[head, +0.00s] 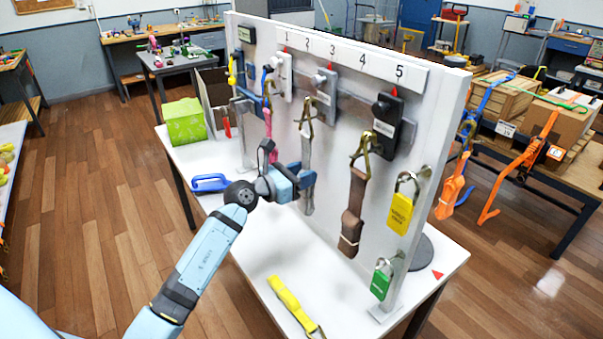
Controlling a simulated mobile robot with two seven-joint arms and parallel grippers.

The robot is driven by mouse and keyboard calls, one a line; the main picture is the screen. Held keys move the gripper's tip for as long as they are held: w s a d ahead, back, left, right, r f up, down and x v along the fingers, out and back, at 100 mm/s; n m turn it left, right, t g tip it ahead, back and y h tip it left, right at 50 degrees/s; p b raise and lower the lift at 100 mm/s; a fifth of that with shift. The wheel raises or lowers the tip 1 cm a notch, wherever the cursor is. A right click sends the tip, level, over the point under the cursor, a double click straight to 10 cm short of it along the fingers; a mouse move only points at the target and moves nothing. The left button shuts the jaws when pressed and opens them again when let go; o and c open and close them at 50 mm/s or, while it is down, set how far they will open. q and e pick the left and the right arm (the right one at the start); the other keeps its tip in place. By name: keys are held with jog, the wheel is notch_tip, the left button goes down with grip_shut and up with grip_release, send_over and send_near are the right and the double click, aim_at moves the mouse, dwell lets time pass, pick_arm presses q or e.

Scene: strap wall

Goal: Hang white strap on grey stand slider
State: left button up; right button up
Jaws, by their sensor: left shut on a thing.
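The white strap (307,149), pale grey-white with a brass hook on top, hangs upright in front of the strap wall. My left gripper (304,182) is shut on its lower part, and the strap's end shows below the fingers. The grey stand slider (325,95) is on the panel below number 3. The strap's hook is close to the lower left of this slider; I cannot tell whether they touch. My right gripper is not in view.
A white slider (284,76) and a black slider (386,124) flank the grey one. A brown strap (353,210), yellow padlock (401,212) and green padlock (381,283) hang at right. A yellow strap (291,303) and blue carabiner (210,183) lie on the white table (240,285).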

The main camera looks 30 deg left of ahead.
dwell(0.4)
pick_arm(q)
jog(key=o, duration=1.1)
jog(key=b+v, duration=0.2)
jog(key=v, duration=1.1)
jog(key=shift+s+a, duration=0.2)
jog(key=shift+s, duration=0.15)
